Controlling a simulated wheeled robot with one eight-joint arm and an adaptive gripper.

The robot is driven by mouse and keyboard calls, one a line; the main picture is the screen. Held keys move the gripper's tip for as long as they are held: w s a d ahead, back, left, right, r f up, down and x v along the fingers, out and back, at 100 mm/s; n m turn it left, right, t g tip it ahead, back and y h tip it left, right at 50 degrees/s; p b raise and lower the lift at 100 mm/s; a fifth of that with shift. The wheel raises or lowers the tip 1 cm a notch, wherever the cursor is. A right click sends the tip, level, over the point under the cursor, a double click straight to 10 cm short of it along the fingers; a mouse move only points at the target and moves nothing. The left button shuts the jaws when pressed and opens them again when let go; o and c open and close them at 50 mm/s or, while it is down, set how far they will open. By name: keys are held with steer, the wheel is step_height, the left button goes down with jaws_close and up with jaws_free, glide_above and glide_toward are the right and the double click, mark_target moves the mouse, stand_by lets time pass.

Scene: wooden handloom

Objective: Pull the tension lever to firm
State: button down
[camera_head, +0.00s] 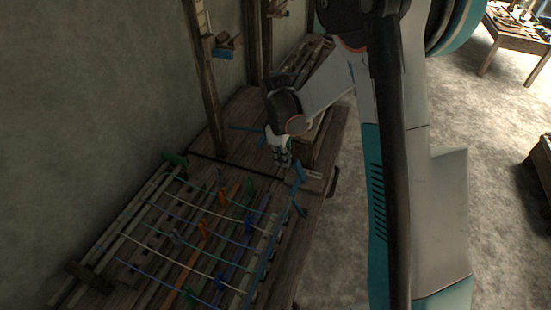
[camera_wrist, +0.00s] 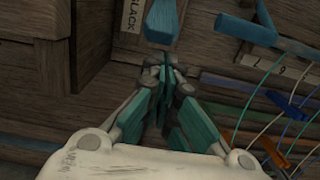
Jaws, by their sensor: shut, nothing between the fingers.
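The tension lever shows in the wrist view as a blue, paddle-shaped handle (camera_wrist: 163,20) at the top, beside a pale plate lettered SLACK (camera_wrist: 131,15). A blue upright piece, which looks like the same lever (camera_head: 299,172), stands just right of my gripper in the head view. My gripper (camera_wrist: 165,72) is shut and empty, its teal fingers together. Its tips lie just below the handle in the wrist picture, and I cannot tell whether they touch it. In the head view my gripper (camera_head: 283,160) hangs over the loom's wooden deck. The lever's base is hidden.
Coloured warp threads (camera_head: 190,235) with small clips stretch across the loom frame at lower left. Another blue bar (camera_wrist: 245,28) lies at upper right in the wrist view, near a numbered plate (camera_wrist: 280,70). A wooden post (camera_head: 205,85) rises behind. Open floor lies right.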

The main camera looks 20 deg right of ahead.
steer(key=shift+s+d+r, duration=0.15)
steer(key=shift+d, duration=0.1)
stand_by(0.3)
